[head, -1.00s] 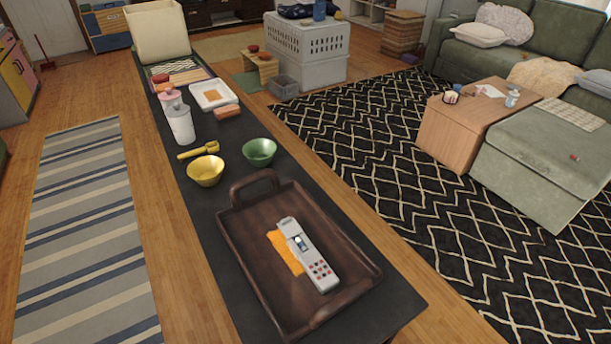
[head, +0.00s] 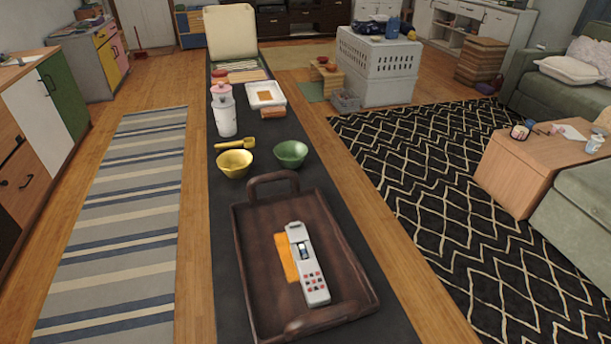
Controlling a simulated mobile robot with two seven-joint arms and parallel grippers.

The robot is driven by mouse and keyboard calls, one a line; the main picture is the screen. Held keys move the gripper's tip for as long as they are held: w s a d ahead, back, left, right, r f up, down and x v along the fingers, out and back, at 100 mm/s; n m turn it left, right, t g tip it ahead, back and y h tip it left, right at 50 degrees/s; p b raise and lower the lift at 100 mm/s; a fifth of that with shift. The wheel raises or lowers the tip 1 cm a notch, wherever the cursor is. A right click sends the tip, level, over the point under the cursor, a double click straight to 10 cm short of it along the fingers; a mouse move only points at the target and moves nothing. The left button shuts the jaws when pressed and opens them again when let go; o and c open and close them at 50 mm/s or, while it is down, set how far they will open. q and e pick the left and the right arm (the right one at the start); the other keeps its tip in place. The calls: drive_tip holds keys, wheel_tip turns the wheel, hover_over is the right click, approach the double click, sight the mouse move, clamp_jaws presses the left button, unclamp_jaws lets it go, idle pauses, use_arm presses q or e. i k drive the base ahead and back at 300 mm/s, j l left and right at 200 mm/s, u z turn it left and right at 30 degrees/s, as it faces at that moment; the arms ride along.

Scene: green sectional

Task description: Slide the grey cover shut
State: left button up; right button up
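A light grey handheld device like a remote (head: 309,264) lies in the brown tray (head: 247,262), partly over an orange cloth or card (head: 287,257). Its near half has several red and dark buttons. Above them is a dark opening (head: 303,250) with something small and pale inside. A plain grey section (head: 296,233) at its far end may be the cover, standing clear of the opening; it is too small to be certain. Neither of my grippers is in view.
The tray stands at the near end of a long dark table (head: 228,287). Beyond it are a yellow bowl (head: 235,164), a green bowl (head: 291,154), a white canister (head: 225,117) and a white tray (head: 281,101). Floor is free along the left, over the striped rug (head: 120,205).

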sight(297, 232)
drive_tip(key=i+j+z, duration=0.45)
drive_tip(key=j, duration=0.25)
drive_tip(key=k, duration=0.5)
drive_tip(key=i+l+u, duration=0.2)
drive_tip(key=i+l, duration=0.3)
drive_tip(key=i+l+u, duration=0.25)
drive_tip(key=i+l, duration=0.3)
drive_tip(key=l, duration=0.05)
